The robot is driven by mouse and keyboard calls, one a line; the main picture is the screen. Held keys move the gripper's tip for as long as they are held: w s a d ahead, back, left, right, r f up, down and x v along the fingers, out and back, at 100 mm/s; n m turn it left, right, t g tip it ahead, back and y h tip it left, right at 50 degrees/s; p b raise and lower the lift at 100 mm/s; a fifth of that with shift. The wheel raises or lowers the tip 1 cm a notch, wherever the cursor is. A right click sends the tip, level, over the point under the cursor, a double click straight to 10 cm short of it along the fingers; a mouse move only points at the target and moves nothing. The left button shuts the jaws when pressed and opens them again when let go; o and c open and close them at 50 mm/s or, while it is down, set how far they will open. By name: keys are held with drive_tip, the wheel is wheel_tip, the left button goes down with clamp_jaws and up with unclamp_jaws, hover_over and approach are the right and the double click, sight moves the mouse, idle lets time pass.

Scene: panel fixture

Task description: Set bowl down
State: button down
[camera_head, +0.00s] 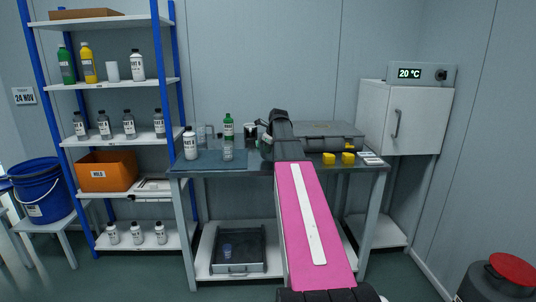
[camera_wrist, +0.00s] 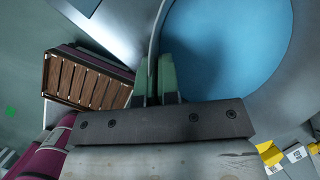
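A large round bowl with a blue inside (camera_wrist: 245,45) and a pale grey rim fills the upper right of the wrist view. My gripper (camera_wrist: 154,75) shows there with two green fingers close together, one on either side of the bowl's thin pale edge, so it is shut on the rim. In the head view my pink arm reaches over the workbench (camera_head: 205,171), and my gripper and the bowl are hidden or cannot be made out behind it. I cannot tell whether the bowl touches a surface.
On the bench are a white bottle (camera_head: 190,145), a green bottle (camera_head: 228,127), a dark grey case (camera_head: 325,137) and two yellow blocks (camera_head: 328,159). A blue-framed shelf (camera_head: 115,83) stands left, and a white cabinet (camera_head: 400,118) right. The bench's left front is partly clear.

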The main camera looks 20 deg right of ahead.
drive_tip(key=shift+f, duration=1.05)
drive_tip(key=c, duration=1.4)
unclamp_jaws()
drive_tip(key=shift+f, duration=0.1)
drive_tip(key=shift+o, duration=0.2)
drive_tip(key=v, duration=1.2)
drive_tip(key=s+a+f+n+g, duration=0.15)
drive_tip(key=a+f+n, duration=0.25)
drive_tip(key=f, duration=0.4)
drive_tip(key=s+a+f+n, duration=0.3)
drive_tip(key=a+f+n, duration=0.1)
drive_tip(key=f, duration=0.3)
drive_tip(key=s+a+f+n+g, duration=0.1)
drive_tip(key=s+a+f+n, duration=0.6)
drive_tip(key=s+f+n, duration=0.3)
drive_tip(key=s+a+f+n+g+h, duration=0.1)
drive_tip(key=s+a+f+n, duration=0.6)
drive_tip(key=f, duration=0.8)
drive_tip(key=s+n+g, duration=0.1)
drive_tip(key=s+n, duration=0.1)
drive_tip(key=n, duration=0.1)
drive_tip(key=shift+s+f+h, duration=0.2)
drive_tip(key=shift+s+h, duration=0.1)
drive_tip(key=shift+s, duration=0.05)
